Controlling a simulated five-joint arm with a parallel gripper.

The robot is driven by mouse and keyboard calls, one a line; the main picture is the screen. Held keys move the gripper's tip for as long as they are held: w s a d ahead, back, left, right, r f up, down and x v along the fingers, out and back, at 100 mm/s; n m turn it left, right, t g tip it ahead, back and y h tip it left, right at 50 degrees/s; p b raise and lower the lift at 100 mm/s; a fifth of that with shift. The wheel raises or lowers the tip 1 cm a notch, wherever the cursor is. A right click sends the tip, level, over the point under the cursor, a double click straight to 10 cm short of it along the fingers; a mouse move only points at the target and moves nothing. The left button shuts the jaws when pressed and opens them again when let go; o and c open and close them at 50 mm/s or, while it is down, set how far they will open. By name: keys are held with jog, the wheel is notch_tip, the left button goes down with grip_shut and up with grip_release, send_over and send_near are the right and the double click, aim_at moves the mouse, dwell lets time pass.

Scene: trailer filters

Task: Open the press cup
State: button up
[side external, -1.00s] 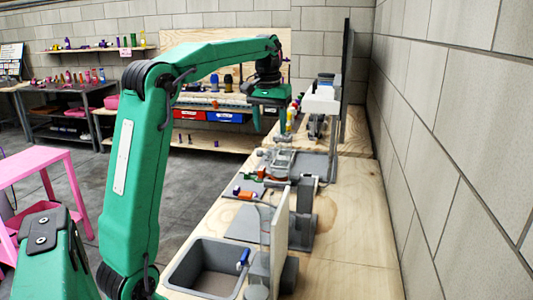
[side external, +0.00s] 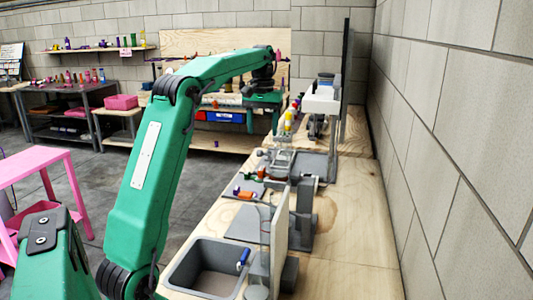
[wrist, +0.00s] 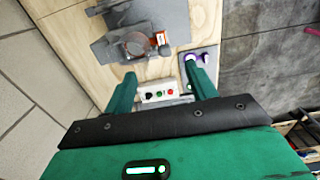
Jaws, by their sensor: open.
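My gripper (side external: 263,122) hangs above the far end of the bench in the side view, its two green fingers apart with nothing between them. In the wrist view my gripper (wrist: 162,74) is open above the bench. A grey fixture with a round, translucent cup-like part (wrist: 137,44) lies beyond the fingertips there; it may be the press cup, but I cannot tell for certain, nor whether it is closed. A small orange and white piece (wrist: 160,38) sits at its right edge.
A white control box (wrist: 158,92) with coloured buttons lies between the fingers in the wrist view. A grey plate with a purple ring (wrist: 202,57) is by the right finger. The side view shows a grey bin (side external: 208,268), an upright panel (side external: 281,225) and a block wall (side external: 460,130).

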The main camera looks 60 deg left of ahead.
aim_at(278, 163)
jog(key=shift+f, duration=3.35)
jog(key=c, duration=1.2)
jog(key=shift+s, duration=0.1)
